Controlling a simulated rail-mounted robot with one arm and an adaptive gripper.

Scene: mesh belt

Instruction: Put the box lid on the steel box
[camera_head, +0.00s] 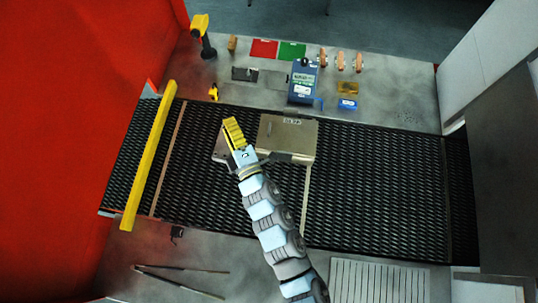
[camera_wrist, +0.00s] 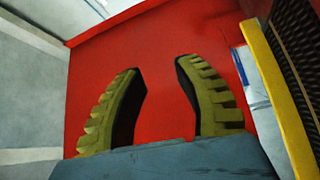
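A flat, tan-grey metal box shape (camera_head: 287,135) with lettering along its far edge lies on the black mesh belt, just right of my gripper in the head view. I cannot tell whether this is the steel box, its lid, or both together. A smaller grey metal piece (camera_head: 219,152) shows partly from behind my gripper, on its left; most of it is hidden. My gripper (camera_head: 234,132) has yellow ribbed fingers. In the wrist view my gripper (camera_wrist: 158,68) is open, with nothing between the fingers. The box is not visible in the wrist view.
A yellow bar (camera_head: 150,155) crosses the belt (camera_head: 380,190) at the left, beside a red wall (camera_head: 60,130). The far ledge holds a yellow drill (camera_head: 203,35), a blue device (camera_head: 302,82) and small parts. Two thin rods (camera_head: 180,280) lie near front left. The belt's right part is clear.

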